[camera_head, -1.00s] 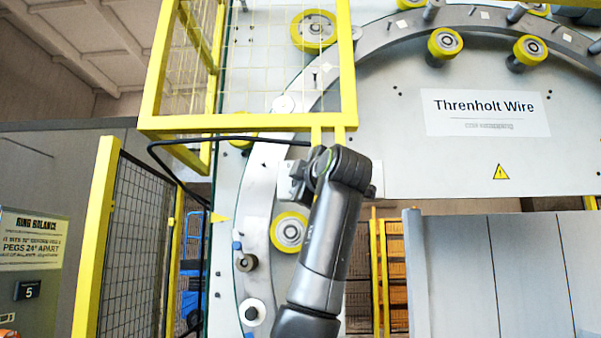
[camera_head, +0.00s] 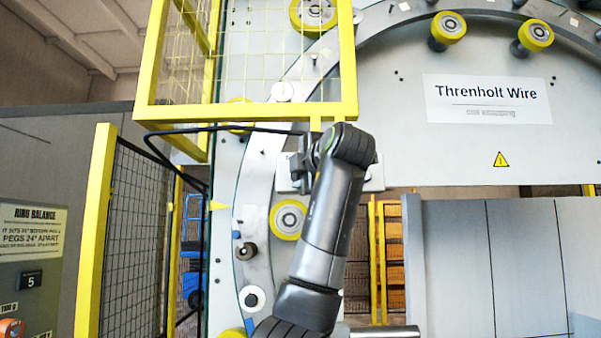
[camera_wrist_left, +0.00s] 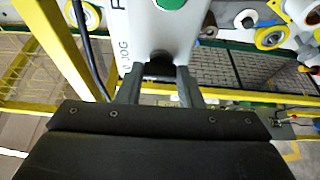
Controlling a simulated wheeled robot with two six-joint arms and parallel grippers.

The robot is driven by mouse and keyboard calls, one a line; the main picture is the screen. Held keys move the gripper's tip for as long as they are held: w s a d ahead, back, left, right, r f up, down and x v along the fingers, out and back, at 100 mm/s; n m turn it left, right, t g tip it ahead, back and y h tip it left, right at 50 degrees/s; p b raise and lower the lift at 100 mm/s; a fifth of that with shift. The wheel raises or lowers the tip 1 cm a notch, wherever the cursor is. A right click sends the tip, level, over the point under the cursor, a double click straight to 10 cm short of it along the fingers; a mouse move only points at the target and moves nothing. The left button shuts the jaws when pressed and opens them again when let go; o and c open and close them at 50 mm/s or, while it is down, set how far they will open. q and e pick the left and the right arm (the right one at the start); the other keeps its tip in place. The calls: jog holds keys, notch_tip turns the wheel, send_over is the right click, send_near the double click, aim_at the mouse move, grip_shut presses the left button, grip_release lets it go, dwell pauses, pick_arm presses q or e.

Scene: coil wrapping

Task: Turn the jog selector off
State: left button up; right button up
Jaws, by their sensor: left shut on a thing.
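The jog selector (camera_wrist_left: 160,70) is a dark knob low on a pale control box (camera_wrist_left: 165,30) marked JOG, in the left wrist view. My left gripper (camera_wrist_left: 160,84) has one finger on each side of the knob and is shut on it. Which way the selector points cannot be told. In the head view the control box (camera_head: 290,172) is mostly hidden behind my left arm, and the fingertips are hidden too. My right gripper is not in view.
A green button (camera_wrist_left: 170,3) sits above the selector. A yellow guard frame (camera_head: 245,112) hangs over the arm, and a black cable (camera_head: 225,128) runs to the box. The large ring (camera_head: 258,190) with yellow rollers stands behind. A mesh fence (camera_head: 138,240) is at left.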

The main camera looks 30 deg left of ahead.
pick_arm(q)
jog(key=o, duration=1)
jog(key=b+v, duration=0.7)
jog(key=v, duration=1)
jog(key=shift+s+d, duration=0.1)
jog(key=shift+d, duration=0.1)
